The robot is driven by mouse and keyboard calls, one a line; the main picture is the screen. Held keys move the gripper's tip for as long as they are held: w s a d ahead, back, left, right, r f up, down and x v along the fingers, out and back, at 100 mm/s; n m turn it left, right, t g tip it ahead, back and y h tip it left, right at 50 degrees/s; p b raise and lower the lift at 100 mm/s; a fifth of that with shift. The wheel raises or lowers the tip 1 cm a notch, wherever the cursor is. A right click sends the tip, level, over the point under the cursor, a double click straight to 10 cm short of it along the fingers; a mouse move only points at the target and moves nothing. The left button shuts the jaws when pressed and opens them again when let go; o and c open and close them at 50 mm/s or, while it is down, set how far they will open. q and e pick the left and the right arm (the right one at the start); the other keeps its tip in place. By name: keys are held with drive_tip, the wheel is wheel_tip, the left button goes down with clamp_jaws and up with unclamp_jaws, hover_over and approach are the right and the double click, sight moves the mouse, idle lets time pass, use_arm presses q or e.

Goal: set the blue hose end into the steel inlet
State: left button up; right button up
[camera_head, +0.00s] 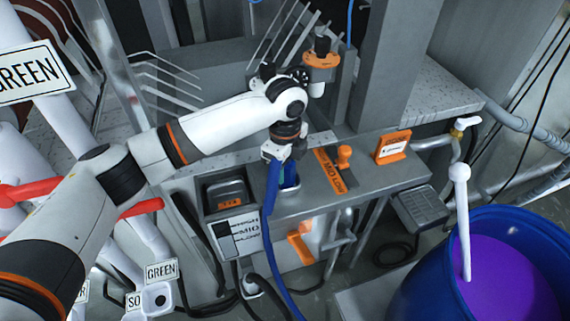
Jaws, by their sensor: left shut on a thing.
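My left gripper (276,157) is shut on the blue hose (268,230), just above the steel ledge (300,205) of the machine. The hose hangs from the gripper over the front of the ledge and runs down to the floor. A small blue-sided opening with a pale rim (289,187) shows right under the gripper; I cannot tell whether it is the steel inlet. The hose end is mostly hidden by the gripper, so I cannot tell whether it touches the inlet. My right gripper is not in view.
An orange plate with a knob (343,156) and an orange sign block (393,147) stand right of the gripper. A blue barrel (425,270) of purple liquid, with a white stick (461,215), stands at right.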

use_arm(q)
drive_tip(key=o, duration=1.2)
